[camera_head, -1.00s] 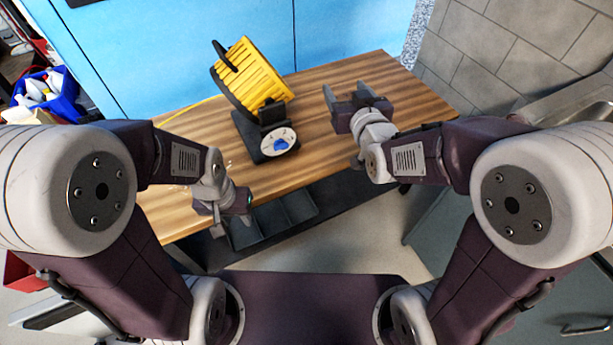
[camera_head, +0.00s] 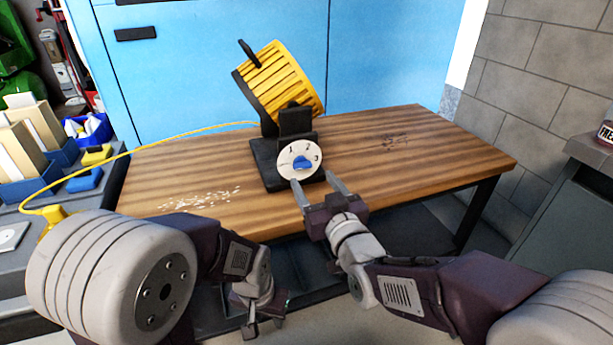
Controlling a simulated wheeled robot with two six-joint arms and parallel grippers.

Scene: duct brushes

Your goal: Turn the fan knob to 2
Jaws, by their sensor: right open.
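The yellow fan (camera_head: 283,78) stands on a black base at the back of the wooden table.
The wooden table (camera_head: 430,150) is mostly clear, with white bits (camera_head: 195,197) at left and a dark mark at right. A yellow cord (camera_head: 190,131) runs left from the fan. A side bench with blue bins (camera_head: 88,130) is at left; blue cabinets stand behind.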

